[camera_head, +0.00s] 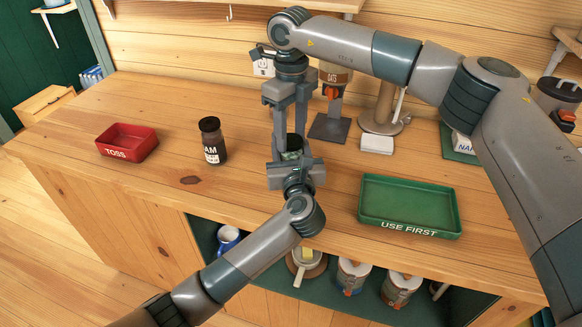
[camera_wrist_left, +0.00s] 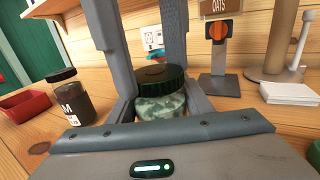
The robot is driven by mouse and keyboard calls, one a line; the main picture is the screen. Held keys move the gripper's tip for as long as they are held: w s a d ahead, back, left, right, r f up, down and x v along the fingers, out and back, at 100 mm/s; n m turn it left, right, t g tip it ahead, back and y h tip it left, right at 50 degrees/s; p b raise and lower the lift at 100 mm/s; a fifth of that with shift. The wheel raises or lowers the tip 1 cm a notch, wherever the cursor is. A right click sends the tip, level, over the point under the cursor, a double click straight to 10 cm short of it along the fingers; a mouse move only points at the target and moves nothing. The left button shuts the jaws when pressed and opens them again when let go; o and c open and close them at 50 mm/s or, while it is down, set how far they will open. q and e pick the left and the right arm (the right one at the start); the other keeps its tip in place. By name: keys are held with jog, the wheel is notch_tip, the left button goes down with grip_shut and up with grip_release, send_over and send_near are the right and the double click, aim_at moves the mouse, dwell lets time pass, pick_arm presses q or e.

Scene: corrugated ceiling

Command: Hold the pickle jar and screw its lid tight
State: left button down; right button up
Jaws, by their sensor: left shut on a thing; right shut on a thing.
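The pickle jar (camera_wrist_left: 162,108) is glass with pale green contents and stands upright on the counter; in the head view it is mostly hidden between my grippers. Its dark green lid (camera_wrist_left: 160,78) sits on top of it and looks level. My left gripper (camera_head: 291,160) comes in from the front and is shut on the jar's body, one finger on each side. My right gripper (camera_head: 291,128) points straight down from above and is shut on the lid. Its two long fingers also show in the left wrist view (camera_wrist_left: 145,70). The lid's thread is hidden.
A dark jam jar (camera_head: 212,140) and a red TOSS tray (camera_head: 127,142) stand to the left. A green USE FIRST tray (camera_head: 408,206) lies to the right. An oats dispenser (camera_head: 332,95) and a white box (camera_head: 377,144) are behind.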

jog(key=m, duration=0.4)
jog(key=o, duration=1.2)
jog(key=shift+r, duration=0.15)
jog(key=shift+r, duration=2.1)
jog(key=shift+c, duration=0.4)
jog(key=n, duration=0.1)
jog(key=r+n, duration=0.1)
jog(key=n, duration=0.1)
jog(key=shift+r, duration=0.25)
notch_tip(320, 180, up, 2)
jog(key=n, duration=0.5)
